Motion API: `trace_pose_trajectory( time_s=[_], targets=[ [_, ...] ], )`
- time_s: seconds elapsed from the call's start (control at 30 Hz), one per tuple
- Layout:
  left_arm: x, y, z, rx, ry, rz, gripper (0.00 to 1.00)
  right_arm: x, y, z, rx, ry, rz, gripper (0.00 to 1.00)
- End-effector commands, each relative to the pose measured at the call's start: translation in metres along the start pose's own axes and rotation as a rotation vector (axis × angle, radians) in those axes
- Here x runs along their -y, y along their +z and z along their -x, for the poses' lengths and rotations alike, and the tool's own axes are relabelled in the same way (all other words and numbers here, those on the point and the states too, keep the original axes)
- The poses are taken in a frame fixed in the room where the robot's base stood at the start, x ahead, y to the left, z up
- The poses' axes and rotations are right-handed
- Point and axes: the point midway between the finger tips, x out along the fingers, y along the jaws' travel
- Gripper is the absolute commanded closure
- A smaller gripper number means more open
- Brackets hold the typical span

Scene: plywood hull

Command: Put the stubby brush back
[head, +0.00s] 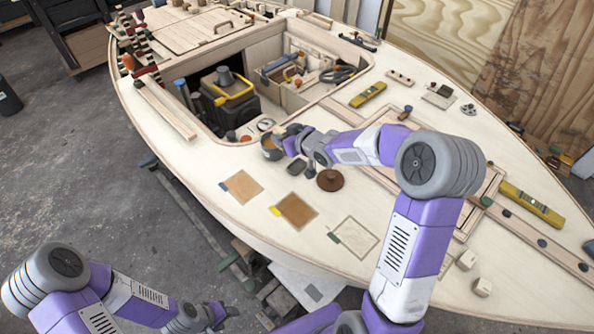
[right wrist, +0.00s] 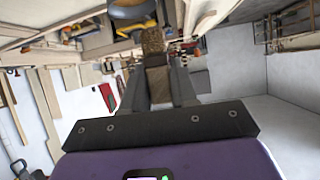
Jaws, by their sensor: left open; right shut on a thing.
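My right gripper (right wrist: 158,88) is shut on the stubby brush (right wrist: 153,42), which shows brown bristles pointing away from the fingers. In the head view the right gripper (head: 291,142) is over the deck near the cockpit's front edge, beside a small round pot (head: 270,152). The pot's rim also shows at the top of the right wrist view (right wrist: 131,9). The brush is too small and covered to make out in the head view. My left gripper (head: 221,315) is open and empty, low at the left, off the hull.
A round brown lid (head: 330,180) and a small dark dish (head: 297,167) lie close by. Flat rectangular patches (head: 243,187), (head: 296,211) and an outlined rectangle (head: 354,238) are on the deck. The open cockpit holds a black and yellow tool box (head: 225,104). A yellow level (head: 531,204) lies at the right.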

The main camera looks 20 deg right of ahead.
Motion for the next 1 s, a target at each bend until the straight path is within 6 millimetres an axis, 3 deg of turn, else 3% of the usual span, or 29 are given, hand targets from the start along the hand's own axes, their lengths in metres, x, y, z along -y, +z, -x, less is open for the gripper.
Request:
trace_pose_trajectory(
  time_s=[0.43,0.7,0.87,1.0],
  targets=[
    [0.01,-0.002,-0.027,-0.001,0.0,0.0,0.46,-0.055,0.019,-0.001,-0.085,-0.052,0.056,1.0],
    [0.019,-0.003,-0.052,0.0,0.0,0.0,0.46,-0.059,0.056,-0.02,-0.089,-0.056,0.058,1.0],
    [0.021,-0.003,-0.056,0.0,0.0,0.0,0.46,-0.059,0.064,-0.025,-0.09,-0.055,0.059,1.0],
    [0.025,-0.003,-0.067,-0.001,0.0,0.0,0.46,-0.059,0.081,-0.034,-0.089,-0.056,0.057,1.0]
  ],
)
